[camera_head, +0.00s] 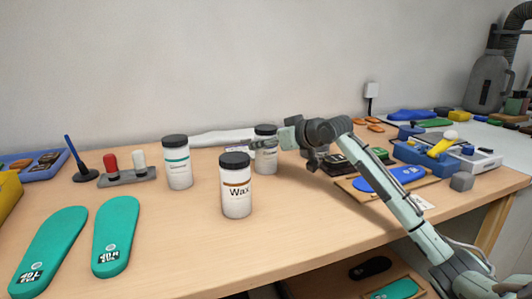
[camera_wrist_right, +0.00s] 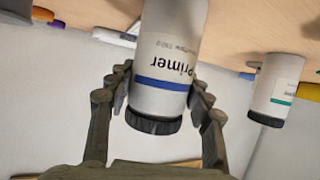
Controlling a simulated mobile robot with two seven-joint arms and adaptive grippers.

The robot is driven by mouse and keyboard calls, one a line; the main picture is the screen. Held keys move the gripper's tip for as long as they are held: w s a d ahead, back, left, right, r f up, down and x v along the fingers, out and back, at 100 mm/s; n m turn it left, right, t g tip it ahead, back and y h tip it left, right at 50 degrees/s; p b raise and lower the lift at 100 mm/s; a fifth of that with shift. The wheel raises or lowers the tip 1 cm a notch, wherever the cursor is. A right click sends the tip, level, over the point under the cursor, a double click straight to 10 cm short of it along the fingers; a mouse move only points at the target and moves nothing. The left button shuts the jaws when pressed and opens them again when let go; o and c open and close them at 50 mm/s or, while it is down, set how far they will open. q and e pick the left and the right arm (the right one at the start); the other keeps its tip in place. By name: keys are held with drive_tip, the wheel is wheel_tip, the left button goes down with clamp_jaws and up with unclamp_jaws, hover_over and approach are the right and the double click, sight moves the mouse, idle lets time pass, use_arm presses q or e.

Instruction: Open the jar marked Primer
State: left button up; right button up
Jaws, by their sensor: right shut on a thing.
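The jar marked Primer (camera_wrist_right: 165,60) is white with a blue band and a black lid (camera_wrist_right: 153,122); it appears upside down in the right wrist view. The lid is on. In the head view the Primer jar (camera_head: 266,160) stands behind the Wax jar, its label unreadable there. My right gripper (camera_wrist_right: 160,90) has a finger on each side of the jar, shut on its body near the lid. In the head view my right gripper (camera_head: 268,146) reaches the jar from the right and partly covers it. My left gripper is not in view.
The Wax jar (camera_head: 236,195) stands in front of the Primer jar. A jar with a teal band (camera_head: 178,165) stands to the left. Teal insoles (camera_head: 116,235) lie at the front left. The table's front middle is clear.

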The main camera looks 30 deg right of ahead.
sight(259, 126)
drive_tip(key=c, duration=0.3)
drive_tip(key=shift+r, duration=0.1)
drive_tip(key=shift+r, duration=0.45)
drive_tip(key=r, duration=0.2)
drive_tip(key=a+r, duration=0.1)
drive_tip(key=shift+r, duration=0.4)
drive_tip(key=s+a+r, duration=0.2)
drive_tip(key=a+r, duration=0.4)
drive_tip(key=a, duration=0.4)
drive_tip(key=shift+a+r, duration=0.15)
drive_tip(key=shift+a, duration=0.1)
drive_tip(key=o, duration=0.8)
clamp_jaws()
